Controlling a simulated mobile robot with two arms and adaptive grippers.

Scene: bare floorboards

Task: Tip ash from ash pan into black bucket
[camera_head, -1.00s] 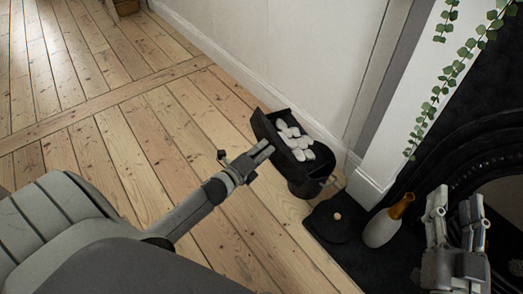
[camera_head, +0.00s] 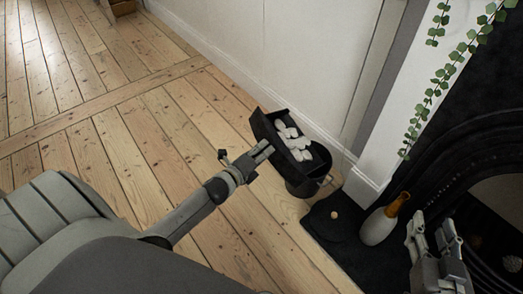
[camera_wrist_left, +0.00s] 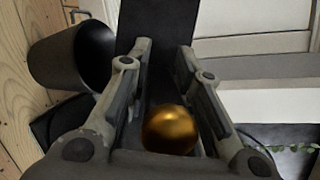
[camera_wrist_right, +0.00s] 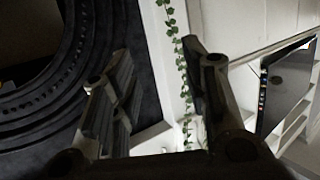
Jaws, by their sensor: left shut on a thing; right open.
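The black ash pan (camera_head: 260,126) holds several pale grey-white lumps of ash (camera_head: 293,141). My left gripper (camera_head: 265,150) is shut on the pan's near end and holds it over the black bucket (camera_head: 304,186), partly covering the bucket's opening. The lumps still lie in the pan. In the left wrist view, a brass knob (camera_wrist_left: 170,130) sits between the fingers, the dark pan (camera_wrist_left: 155,35) extends beyond them, and the bucket (camera_wrist_left: 62,62) is to the left. My right gripper (camera_head: 432,235) is open and empty, by the fireplace at the right.
The bucket stands on floorboards near the wall and black hearth (camera_head: 345,245). A white vase with a brown neck (camera_head: 379,227) stands on the hearth near my right gripper. Ivy (camera_head: 434,90) hangs by the fireplace.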

